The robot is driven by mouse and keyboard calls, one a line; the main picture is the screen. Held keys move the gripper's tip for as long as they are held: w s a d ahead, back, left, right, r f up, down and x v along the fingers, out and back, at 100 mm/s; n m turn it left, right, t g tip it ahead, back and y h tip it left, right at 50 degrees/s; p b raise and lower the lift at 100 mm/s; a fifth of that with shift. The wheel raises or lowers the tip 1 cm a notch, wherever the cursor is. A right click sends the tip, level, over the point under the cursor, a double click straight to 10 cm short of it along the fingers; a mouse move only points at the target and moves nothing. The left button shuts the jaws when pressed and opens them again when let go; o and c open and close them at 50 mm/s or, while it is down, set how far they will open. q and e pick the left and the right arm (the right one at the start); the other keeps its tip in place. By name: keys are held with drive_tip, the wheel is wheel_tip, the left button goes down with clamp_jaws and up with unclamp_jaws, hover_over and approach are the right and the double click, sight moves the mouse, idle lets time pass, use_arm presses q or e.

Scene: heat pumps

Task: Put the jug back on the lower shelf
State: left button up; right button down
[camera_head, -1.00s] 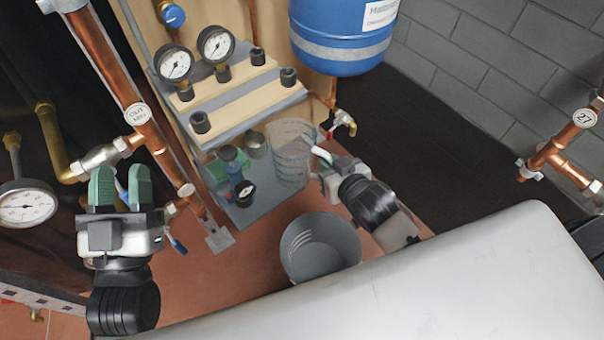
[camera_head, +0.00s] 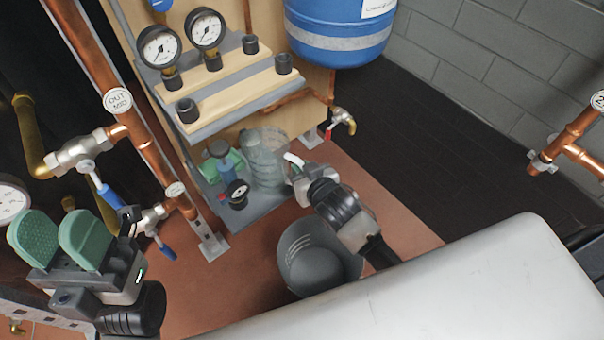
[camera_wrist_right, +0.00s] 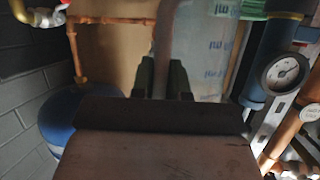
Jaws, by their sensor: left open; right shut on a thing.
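The clear jug (camera_head: 265,157) is at the right part of the grey lower shelf (camera_head: 262,209), behind its front edge. I cannot tell whether its base touches the shelf. My right gripper (camera_head: 298,174) is shut on the jug's pale handle, coming from the right. My left gripper (camera_head: 60,237) is open and empty at the lower left, apart from the shelf.
A small black gauge (camera_head: 238,192) and a blue-capped item (camera_head: 220,150) stand left of the jug. The upper shelf (camera_head: 238,93) is above. A brass tap (camera_head: 342,122) is at right. A grey bucket (camera_head: 318,255) stands below my right arm; copper pipes (camera_head: 150,148) at left.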

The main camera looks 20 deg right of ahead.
drive_tip(key=shift+f, duration=0.1)
drive_tip(key=c, duration=1.1)
unclamp_jaws()
